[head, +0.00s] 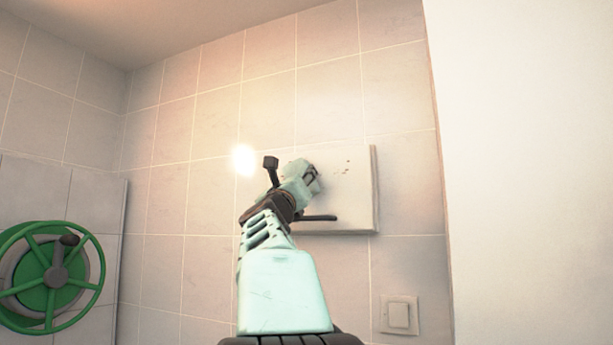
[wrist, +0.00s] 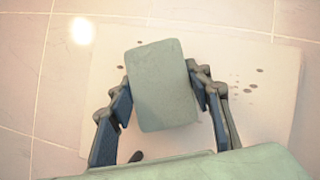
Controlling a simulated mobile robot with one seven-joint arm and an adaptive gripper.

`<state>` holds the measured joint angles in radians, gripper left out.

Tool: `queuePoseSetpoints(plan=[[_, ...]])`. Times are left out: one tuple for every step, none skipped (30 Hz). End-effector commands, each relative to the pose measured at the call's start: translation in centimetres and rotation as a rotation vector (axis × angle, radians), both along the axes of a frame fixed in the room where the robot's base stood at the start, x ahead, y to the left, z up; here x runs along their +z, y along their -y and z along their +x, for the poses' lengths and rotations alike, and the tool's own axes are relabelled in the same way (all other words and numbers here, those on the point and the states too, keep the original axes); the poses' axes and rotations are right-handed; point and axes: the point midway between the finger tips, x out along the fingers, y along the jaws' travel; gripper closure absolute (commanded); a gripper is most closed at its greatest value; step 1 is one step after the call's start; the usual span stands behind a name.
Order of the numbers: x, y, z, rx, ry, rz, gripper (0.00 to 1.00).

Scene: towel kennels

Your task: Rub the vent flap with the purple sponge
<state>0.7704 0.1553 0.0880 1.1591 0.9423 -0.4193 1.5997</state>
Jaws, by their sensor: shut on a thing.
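The vent flap (head: 352,205) is a pale square panel on the tiled wall, with several small dark spots on its upper part. It also shows in the wrist view (wrist: 265,115), with spots to the right of my gripper. My gripper (wrist: 161,78) is shut on a grey-green block (wrist: 165,88), seemingly the sponge, though it does not look purple. In the head view, my gripper (head: 313,178) is in front of the flap's left half, left of the spots. I cannot tell whether the block touches the flap. My arm hides the flap's left part.
A green handwheel (head: 57,278) with a dark knob is at the lower left. A light switch (head: 398,315) is on the wall below right of the flap. A plain white wall (head: 520,170) stands at the right. The tiles above the flap are clear.

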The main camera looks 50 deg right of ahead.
Motion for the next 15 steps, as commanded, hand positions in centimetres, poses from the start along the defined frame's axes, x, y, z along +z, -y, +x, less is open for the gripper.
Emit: queuePoseSetpoints(plan=[[0.1,-0.1,0.3,0.001,-0.001,0.000,0.74],[0.1,-0.1,0.3,0.000,0.000,0.000,0.74],[0.0,-0.1,0.4,0.000,0.000,0.000,0.74],[0.0,-0.1,0.4,0.000,0.000,0.000,0.74],[0.0,-0.1,0.5,0.000,0.000,0.000,0.74],[0.1,-0.2,0.7,0.000,0.000,0.000,0.74],[0.1,-0.2,0.9,0.000,0.000,0.000,0.74],[0.1,-0.3,1.1,0.000,0.001,0.000,0.74],[0.2,-0.4,1.4,0.001,0.002,0.001,0.74],[0.2,-0.4,1.7,0.002,0.001,0.001,0.74],[0.2,-0.5,1.9,0.002,0.001,0.001,0.74],[0.2,-0.5,2.3,0.002,0.001,0.001,0.74],[0.2,-0.6,2.6,0.002,0.001,0.001,0.74],[0.2,-0.7,2.8,0.002,0.001,0.001,0.74],[0.2,-0.8,3.1,0.000,0.001,0.000,0.74]])
